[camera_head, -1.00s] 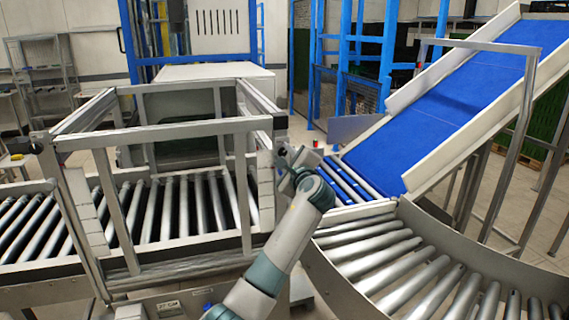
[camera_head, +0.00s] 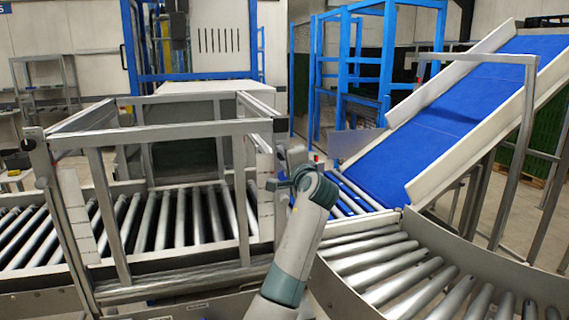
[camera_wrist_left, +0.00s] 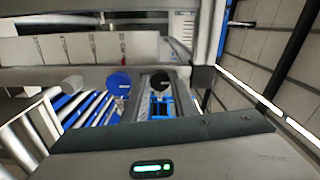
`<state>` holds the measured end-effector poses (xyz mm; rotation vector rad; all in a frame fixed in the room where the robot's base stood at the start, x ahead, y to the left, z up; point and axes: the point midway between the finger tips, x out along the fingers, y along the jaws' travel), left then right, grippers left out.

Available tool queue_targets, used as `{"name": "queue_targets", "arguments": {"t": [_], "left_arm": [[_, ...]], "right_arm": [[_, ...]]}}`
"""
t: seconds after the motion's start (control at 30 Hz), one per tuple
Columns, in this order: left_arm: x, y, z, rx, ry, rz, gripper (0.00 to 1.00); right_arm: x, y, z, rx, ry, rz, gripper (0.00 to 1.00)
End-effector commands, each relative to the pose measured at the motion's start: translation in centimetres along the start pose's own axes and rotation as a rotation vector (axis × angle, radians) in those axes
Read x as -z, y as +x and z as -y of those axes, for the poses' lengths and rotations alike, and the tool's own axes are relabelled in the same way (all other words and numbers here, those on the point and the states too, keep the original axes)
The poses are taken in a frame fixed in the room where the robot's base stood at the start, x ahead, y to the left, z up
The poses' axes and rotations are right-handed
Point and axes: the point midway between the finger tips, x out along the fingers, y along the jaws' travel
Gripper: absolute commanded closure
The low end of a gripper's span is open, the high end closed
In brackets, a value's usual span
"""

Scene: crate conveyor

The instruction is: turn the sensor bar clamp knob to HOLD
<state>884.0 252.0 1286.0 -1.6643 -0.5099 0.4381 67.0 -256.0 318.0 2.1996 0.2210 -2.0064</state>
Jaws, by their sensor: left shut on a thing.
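My left gripper (camera_head: 279,180) is at the right-hand post of the metal frame over the roller conveyor. In the left wrist view its fingers (camera_wrist_left: 162,92) are closed about a small round black knob (camera_wrist_left: 160,82), which I take for the clamp knob. A round blue knob (camera_wrist_left: 119,82) with a pale mark sits just left of it, and a grey round end (camera_wrist_left: 72,85) further left. No HOLD lettering is readable, and I cannot tell the black knob's setting. In the head view my gripper and wrist hide the knob. My right gripper is not in view.
The metal frame (camera_head: 170,129) stands over the straight rollers (camera_head: 180,215) on the left. A curved roller conveyor (camera_head: 395,262) lies at right, below a sloping blue belt (camera_head: 440,118). Blue steel framing (camera_head: 388,60) stands behind. A pale panel (camera_wrist_left: 85,48) crosses above the knobs in the left wrist view.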

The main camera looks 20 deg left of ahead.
Motion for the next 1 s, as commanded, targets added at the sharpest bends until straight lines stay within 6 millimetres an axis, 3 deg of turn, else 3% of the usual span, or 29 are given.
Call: {"name": "queue_targets", "arguments": {"t": [0.47,0.5,0.57,1.0], "left_arm": [[-0.02,0.01,-0.08,-0.002,-0.023,0.001,0.98],[-0.02,0.01,-0.08,-0.002,-0.023,0.001,0.73],[-0.02,0.01,-0.07,-0.002,-0.022,0.001,0.59],[-0.04,0.08,0.0,-0.001,-0.021,0.0,0.57]], "right_arm": [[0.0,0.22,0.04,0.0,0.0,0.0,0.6],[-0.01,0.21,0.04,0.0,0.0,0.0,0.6],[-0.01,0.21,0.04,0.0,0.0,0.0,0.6],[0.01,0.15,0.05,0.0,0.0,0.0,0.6]]}}
